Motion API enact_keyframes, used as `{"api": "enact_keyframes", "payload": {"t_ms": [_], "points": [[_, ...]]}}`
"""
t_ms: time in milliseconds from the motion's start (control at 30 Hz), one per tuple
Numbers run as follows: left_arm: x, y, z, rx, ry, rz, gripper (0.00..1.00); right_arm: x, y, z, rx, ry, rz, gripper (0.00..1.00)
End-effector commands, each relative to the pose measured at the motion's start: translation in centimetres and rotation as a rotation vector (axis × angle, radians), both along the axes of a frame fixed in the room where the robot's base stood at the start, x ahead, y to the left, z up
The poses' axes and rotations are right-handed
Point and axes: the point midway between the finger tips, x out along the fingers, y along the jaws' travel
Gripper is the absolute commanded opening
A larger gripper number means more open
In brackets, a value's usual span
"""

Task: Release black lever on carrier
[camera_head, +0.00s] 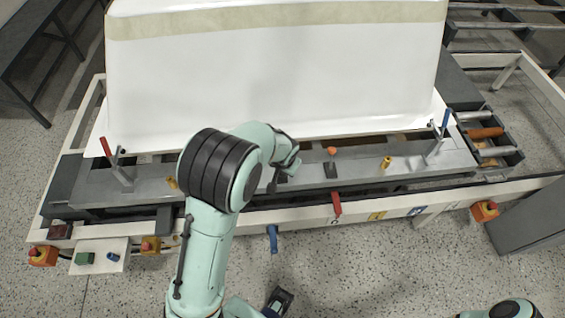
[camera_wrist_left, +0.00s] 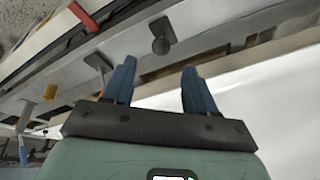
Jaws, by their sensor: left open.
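The black lever, with a round dark knob (camera_wrist_left: 160,45), stands on the grey carrier beam (camera_wrist_left: 60,75) in the left wrist view. In the head view its dark stem (camera_head: 272,184) shows just beneath my left wrist. My left gripper (camera_wrist_left: 160,78) is open and empty, its two blue fingers apart. The knob appears in line with the gap between the fingers, beyond the tips; I see no contact. In the head view the left gripper is mostly hidden by my arm. My right gripper is not in view.
A large white shell (camera_head: 270,75) stands behind the beam. An orange knob (camera_head: 331,150), yellow knob (camera_head: 386,162) and red handle (camera_head: 337,203) lie to the right of my left wrist. Upright clamps with red (camera_head: 105,146) and blue (camera_head: 446,118) handles flank the shell.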

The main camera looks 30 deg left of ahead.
Motion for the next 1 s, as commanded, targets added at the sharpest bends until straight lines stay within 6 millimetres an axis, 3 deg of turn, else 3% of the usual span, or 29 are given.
{"api": "enact_keyframes", "payload": {"t_ms": [33,200,800,933,1000], "points": [[-0.2,-0.3,1.0,-0.002,-0.003,-0.003,0.57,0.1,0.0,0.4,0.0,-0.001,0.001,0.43],[-0.6,-0.5,2.2,-0.001,0.0,-0.001,0.57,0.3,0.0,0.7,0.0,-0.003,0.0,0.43],[-0.8,-0.5,2.3,0.0,0.003,0.0,0.57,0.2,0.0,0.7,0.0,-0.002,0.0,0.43],[-1.6,-1.0,0.2,-0.01,0.032,-0.007,0.57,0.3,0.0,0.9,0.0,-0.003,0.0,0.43],[-2.9,-1.6,-2.5,-0.03,0.069,-0.012,0.57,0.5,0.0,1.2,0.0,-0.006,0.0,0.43]]}}
